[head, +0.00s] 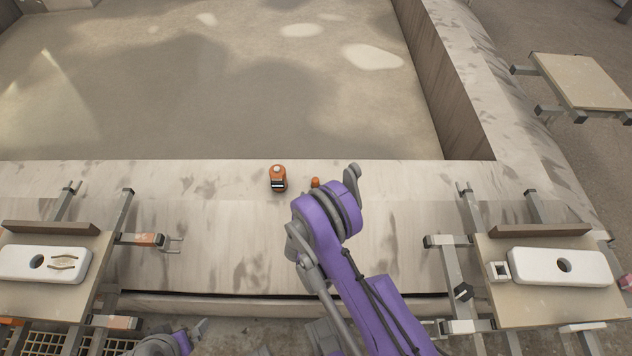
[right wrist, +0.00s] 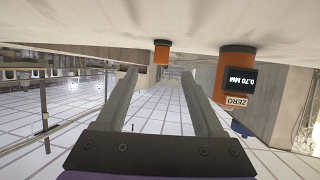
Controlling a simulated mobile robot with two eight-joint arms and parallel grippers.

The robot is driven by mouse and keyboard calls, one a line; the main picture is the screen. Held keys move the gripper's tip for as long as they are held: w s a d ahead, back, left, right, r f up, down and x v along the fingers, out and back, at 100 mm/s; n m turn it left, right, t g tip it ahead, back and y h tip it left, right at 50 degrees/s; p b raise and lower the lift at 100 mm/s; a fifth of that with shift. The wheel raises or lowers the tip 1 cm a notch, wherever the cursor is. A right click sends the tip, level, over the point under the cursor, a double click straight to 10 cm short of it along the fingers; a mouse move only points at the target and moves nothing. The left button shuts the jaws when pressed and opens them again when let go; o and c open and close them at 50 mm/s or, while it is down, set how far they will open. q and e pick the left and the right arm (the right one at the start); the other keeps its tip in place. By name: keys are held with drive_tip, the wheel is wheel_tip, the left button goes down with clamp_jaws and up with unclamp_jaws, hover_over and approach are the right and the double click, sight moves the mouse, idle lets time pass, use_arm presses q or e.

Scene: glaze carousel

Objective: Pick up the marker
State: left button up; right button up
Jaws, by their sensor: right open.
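I cannot make out a thing that is clearly a marker. A small orange cylinder (right wrist: 161,53) with a dark band hangs from the pale surface in the upside-down right wrist view, ahead of my fingertips and between their lines. In the head view this small orange piece (head: 315,183) shows beside my purple arm. My right gripper (right wrist: 158,75) is open, with nothing between its fingers.
An orange gauge (head: 278,178) stands left of the small orange piece on the pale ledge (head: 215,215). In the right wrist view the gauge (right wrist: 237,62) is close to my right-hand finger, its display reading 0.70 MM. Boards with white blocks (head: 45,264) (head: 560,267) flank the ledge.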

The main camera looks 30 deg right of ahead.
sight(315, 184)
drive_tip(key=shift+w+f, duration=0.15)
drive_tip(key=shift+f, duration=0.2)
drive_tip(key=x, duration=0.4)
drive_tip(key=shift+w+d+f+b, duration=0.15)
drive_tip(key=shift+w+d+b, duration=0.1)
drive_tip(key=shift+b, duration=0.1)
drive_tip(key=b+x, duration=0.1)
drive_tip(key=x, duration=0.4)
drive_tip(key=shift+w+d, duration=0.15)
drive_tip(key=shift+w, duration=0.25)
clamp_jaws()
